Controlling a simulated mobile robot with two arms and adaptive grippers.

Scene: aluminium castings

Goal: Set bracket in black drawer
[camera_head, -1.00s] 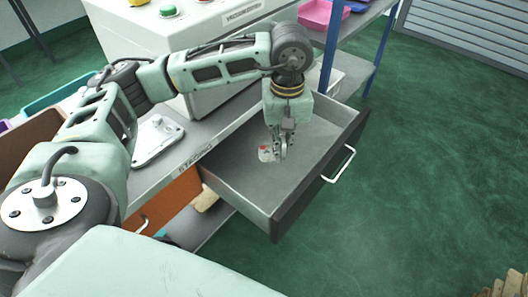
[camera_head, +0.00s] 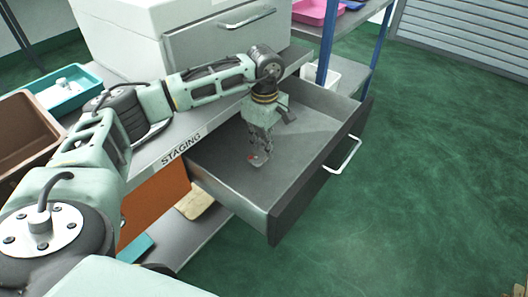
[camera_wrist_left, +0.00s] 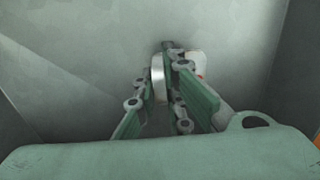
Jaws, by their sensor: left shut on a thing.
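The black drawer (camera_head: 270,222) is pulled open under the staging surface, with a pale handle on its dark front. My left gripper (camera_head: 262,158) points down inside the drawer. It is shut on the bracket (camera_head: 257,160), a small pale metal piece with a red mark, low near the drawer floor. I cannot tell whether the bracket touches the floor. In the left wrist view the bracket (camera_wrist_left: 158,78) shows between the fingers, partly hidden by them. My right gripper is not in view.
A white cabinet (camera_head: 130,40) stands on the staging surface (camera_head: 190,140). A teal tray (camera_head: 68,92) and a brown bin (camera_head: 25,135) are at left. An orange drawer front (camera_head: 155,210) is below. The drawer floor around the gripper is bare.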

